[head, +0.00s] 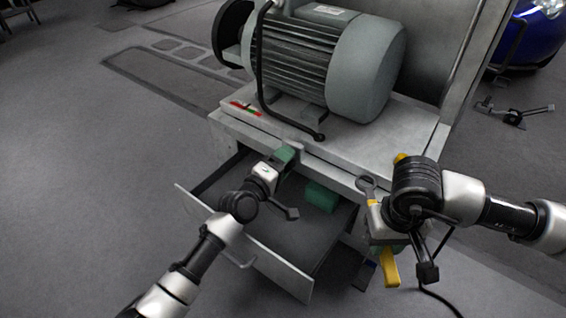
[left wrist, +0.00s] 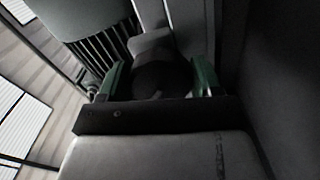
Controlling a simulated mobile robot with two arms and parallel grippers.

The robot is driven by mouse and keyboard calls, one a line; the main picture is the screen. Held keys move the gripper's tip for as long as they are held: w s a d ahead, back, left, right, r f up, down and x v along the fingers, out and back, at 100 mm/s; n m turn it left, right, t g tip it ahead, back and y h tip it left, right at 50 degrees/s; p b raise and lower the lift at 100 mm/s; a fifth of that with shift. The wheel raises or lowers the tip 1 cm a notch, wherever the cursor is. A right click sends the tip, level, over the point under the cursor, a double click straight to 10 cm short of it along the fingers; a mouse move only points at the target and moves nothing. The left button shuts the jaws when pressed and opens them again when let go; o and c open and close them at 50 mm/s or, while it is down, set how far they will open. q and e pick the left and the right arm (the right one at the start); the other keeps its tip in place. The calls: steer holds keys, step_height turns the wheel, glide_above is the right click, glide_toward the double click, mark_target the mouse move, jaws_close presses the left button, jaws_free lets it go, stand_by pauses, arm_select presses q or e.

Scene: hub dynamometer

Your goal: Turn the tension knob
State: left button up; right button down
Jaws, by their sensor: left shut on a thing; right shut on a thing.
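The tension knob (left wrist: 160,78) shows in the left wrist view as a dark rounded piece between two green fingers. My left gripper (head: 285,156) is shut on it at the front edge of the metal bench; the fingers hide most of the knob in the head view. My right gripper (head: 380,240) is at the bench's right front corner, shut on what looks like a yellow-handled tool (head: 391,268). A grey ring-shaped end (head: 367,184) shows above that gripper; I cannot tell for sure that it belongs to the same tool.
A large grey motor (head: 366,70) sits on the bench top (head: 402,130). An open drawer (head: 262,262) juts out below, with a green block (head: 321,196) at its right side. The floor at left is mostly clear.

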arm_select(q)
steer(key=m, duration=0.3)
steer(key=shift+f+m+p, duration=0.1)
steer(key=shift+m+p, duration=0.2)
steer(key=shift+m, duration=0.1)
arm_select(e)
steer(key=shift+w+d+r, duration=0.1)
steer(key=shift+w+r, duration=0.05)
steer(key=shift+r, duration=0.25)
arm_select(q)
steer(key=shift+f+m+p, duration=0.15)
steer(key=shift+m+p, duration=0.65)
steer(key=shift+m, duration=1.5)
arm_select(e)
steer(key=shift+w+r, duration=0.1)
steer(key=shift+r, duration=0.75)
arm_select(q)
steer(key=o, duration=0.9)
steer(key=shift+a, duration=0.1)
